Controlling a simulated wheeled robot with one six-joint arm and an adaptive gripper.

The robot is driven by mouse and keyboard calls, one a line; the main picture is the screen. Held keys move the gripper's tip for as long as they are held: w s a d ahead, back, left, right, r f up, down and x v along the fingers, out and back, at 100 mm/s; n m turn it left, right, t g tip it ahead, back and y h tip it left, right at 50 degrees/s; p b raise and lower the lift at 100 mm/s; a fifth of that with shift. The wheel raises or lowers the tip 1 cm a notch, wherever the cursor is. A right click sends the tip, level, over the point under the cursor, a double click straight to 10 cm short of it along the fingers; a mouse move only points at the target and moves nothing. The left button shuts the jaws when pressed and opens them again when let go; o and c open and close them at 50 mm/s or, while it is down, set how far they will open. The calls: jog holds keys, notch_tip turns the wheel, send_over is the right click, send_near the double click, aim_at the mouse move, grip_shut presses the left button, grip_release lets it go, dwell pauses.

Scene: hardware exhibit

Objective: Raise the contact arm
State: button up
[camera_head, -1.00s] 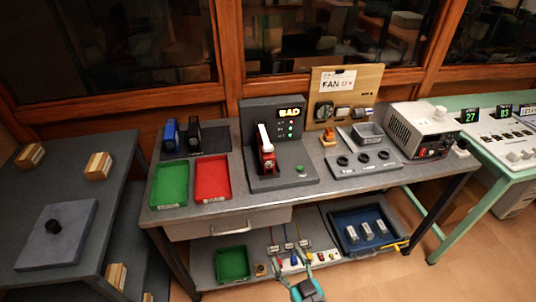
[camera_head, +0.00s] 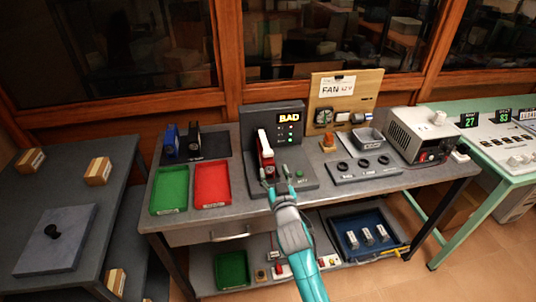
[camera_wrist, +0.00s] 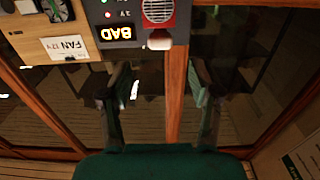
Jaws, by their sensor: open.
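The test stand (camera_head: 255,120) is a dark grey block with a lit BAD display, on the middle of the bench. On its base stands a red and black piece with a white-topped bar, which looks like the contact arm (camera_head: 263,139). In the wrist view its white end (camera_wrist: 159,41) shows upside down at the top, beside the BAD display. My gripper (camera_head: 276,176) is open and empty, in front of and below the contact arm. In the wrist view my gripper (camera_wrist: 160,70) has its two fingers apart, with the white end beyond and between them. I see no contact.
Green (camera_head: 170,189) and red (camera_head: 212,182) trays lie left of the stand. A wooden FAN panel (camera_head: 343,95), a grey bin (camera_head: 367,138), a three-hole block (camera_head: 365,168) and a white power supply (camera_head: 424,130) are to the right. The space in front of the bench is open.

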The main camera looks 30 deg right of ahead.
aim_at(269, 156)
jog(key=x, duration=0.9)
jog(key=shift+w, duration=0.25)
grip_shut()
